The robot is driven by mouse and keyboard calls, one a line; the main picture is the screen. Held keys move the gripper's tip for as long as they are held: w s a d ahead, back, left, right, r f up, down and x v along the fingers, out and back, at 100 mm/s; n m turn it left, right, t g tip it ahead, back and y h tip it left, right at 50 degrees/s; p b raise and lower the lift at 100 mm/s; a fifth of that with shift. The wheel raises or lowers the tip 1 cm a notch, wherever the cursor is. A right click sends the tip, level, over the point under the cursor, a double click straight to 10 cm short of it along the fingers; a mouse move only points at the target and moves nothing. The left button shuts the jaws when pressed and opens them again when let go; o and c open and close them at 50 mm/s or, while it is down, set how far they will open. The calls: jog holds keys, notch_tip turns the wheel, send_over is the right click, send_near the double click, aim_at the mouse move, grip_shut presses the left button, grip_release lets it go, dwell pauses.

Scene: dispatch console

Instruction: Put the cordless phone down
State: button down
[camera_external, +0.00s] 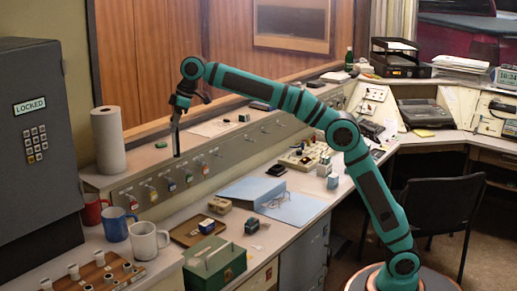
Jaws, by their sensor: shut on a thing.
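My gripper (178,108) hangs at the end of my teal arm, over the front edge of the raised shelf at the left. It is shut on a narrow, dark, upright thing, which I take to be the cordless phone (177,144). The phone hangs below the fingers, its lower end in front of the shelf's face with the hooks. It is small and partly hidden by the fingers, and I cannot tell whether it touches the shelf.
The raised shelf (148,157) holds a paper towel roll (108,140) at its left end. Below are mugs (115,224), a brown tray (190,232), a green box (214,264) and a blue folder (252,190). A dark chair (445,212) stands at right.

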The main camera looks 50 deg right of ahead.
jog(key=s+a+n, duration=0.1)
jog(key=s+a, duration=0.4)
jog(key=a, duration=0.3)
jog(key=s+a+n+g, duration=0.1)
jog(key=s+a+n, duration=0.1)
jog(key=s+a, duration=0.35)
jog(key=s+a+n, duration=0.1)
jog(key=s+a, duration=0.2)
jog(key=a, duration=0.6)
notch_tip(320, 180, down, 29)
jog(key=shift+f+y, duration=0.2)
jog(key=shift+y, duration=0.2)
jog(key=shift+d, duration=0.1)
jog(key=c, duration=0.8)
grip_release()
jog(key=shift+f, duration=0.1)
jog(key=v, duration=1.2)
